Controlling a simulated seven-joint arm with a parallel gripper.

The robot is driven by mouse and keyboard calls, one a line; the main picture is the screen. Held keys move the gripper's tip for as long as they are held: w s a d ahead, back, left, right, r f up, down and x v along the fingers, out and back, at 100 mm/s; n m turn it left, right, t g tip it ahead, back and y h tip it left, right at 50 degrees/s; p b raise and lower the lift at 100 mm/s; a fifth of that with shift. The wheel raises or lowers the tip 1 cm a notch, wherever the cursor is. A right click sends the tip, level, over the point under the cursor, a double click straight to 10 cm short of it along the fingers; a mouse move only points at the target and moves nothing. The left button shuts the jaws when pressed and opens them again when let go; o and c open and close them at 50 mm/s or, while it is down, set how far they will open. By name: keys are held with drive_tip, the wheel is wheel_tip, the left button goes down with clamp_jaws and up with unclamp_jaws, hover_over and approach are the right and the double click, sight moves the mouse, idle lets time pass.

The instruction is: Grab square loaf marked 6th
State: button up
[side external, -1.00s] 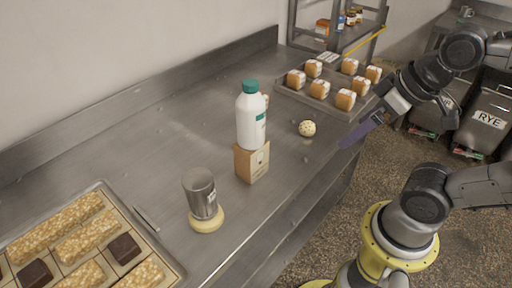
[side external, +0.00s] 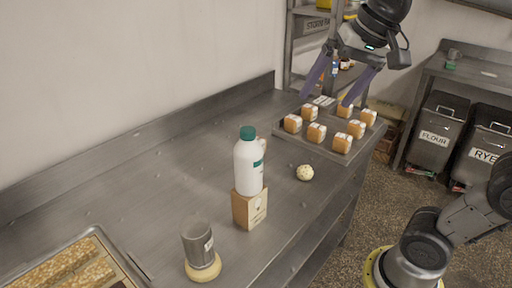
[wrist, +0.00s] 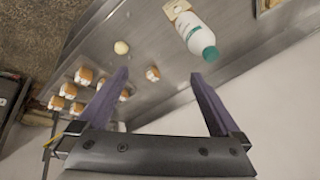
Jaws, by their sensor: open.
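Several square loaves, brown with white tops and faces, stand in rows on a metal tray (side external: 318,151) at the far end of the counter. Among them are a near-left loaf (side external: 293,123), a front-middle loaf (side external: 316,133) and a near-right loaf (side external: 342,143). Their markings are too small to read, so I cannot tell which is 6th. My gripper (side external: 325,100) is open and empty, with purple fingers spread above the back of the tray. In the wrist view, one loaf (wrist: 152,73) shows between the fingers, and others lie left of and behind the left finger.
A pale speckled ball (side external: 305,173) lies before the tray. A grey canister (side external: 198,245) sits on a yellowish round base. A metal shelf (side external: 297,50) stands behind the tray.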

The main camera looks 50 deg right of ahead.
drive_tip(key=w+d+r+m+g, duration=0.1)
drive_tip(key=w+d+m, duration=0.2)
drive_tip(key=w, duration=0.7)
drive_tip(key=w+d+r+m+g, duration=0.1)
drive_tip(key=w+d+m, duration=0.3)
drive_tip(key=w, duration=0.6)
drive_tip(key=w+d+f+m+g, duration=0.1)
drive_tip(key=w+d+f+m, duration=0.1)
drive_tip(key=w+d+f, duration=0.5)
drive_tip(key=w+f, duration=0.1)
drive_tip(key=f, duration=0.7)
drive_tip(key=w+d+f+g, duration=0.1)
drive_tip(key=w+f, duration=0.1)
drive_tip(key=f, duration=0.7)
drive_tip(key=w+d+f+g, duration=0.1)
drive_tip(key=f, duration=0.8)
drive_tip(key=shift+w+f, duration=0.1)
drive_tip(key=shift+w, duration=0.15)
drive_tip(key=c, duration=1.4)
